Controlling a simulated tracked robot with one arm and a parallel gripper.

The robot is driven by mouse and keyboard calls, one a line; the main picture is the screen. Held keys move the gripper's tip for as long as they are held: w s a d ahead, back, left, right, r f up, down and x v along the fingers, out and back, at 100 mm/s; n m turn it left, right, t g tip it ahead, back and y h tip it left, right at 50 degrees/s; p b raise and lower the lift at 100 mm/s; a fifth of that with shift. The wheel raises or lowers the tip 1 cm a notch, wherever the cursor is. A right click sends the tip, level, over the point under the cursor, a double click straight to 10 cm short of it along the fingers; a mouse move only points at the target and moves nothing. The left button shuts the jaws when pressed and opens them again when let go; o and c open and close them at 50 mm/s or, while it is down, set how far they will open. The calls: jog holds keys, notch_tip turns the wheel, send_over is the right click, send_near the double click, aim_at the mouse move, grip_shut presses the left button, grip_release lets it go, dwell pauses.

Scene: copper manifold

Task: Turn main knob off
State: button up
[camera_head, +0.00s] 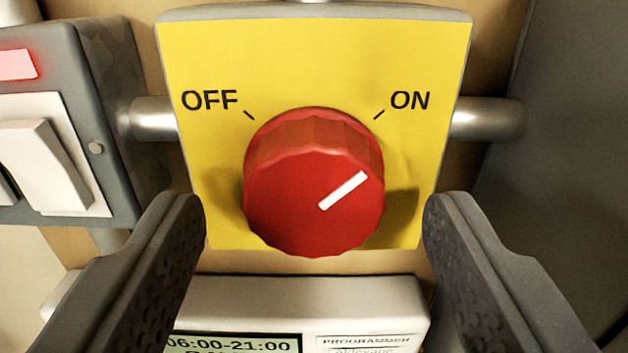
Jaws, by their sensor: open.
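The main knob (290,205) is a round red knob with a ribbed side, in the middle of the view. It sits on a yellow plate (215,60) marked OFF at upper left and ON at upper right. Its white pointer line (343,190) points up and right, toward the ON mark. My gripper (314,215) is open, with one dark finger at the left and one at the right of the knob. There is a visible gap on both sides, and neither finger appears to touch it. How far the fingertips are from the plate is hard to tell.
A grey switch box (105,70) with a white rocker and a lit red lamp stands at the left. A white programmer box (300,295) with a display is below the plate. A metal pipe (490,118) runs behind the plate. A dark grey panel (570,130) fills the right.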

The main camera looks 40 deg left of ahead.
jog(key=shift+w+a+r, duration=0.1)
jog(key=shift+w+a, duration=0.1)
jog(key=shift+a, duration=0.05)
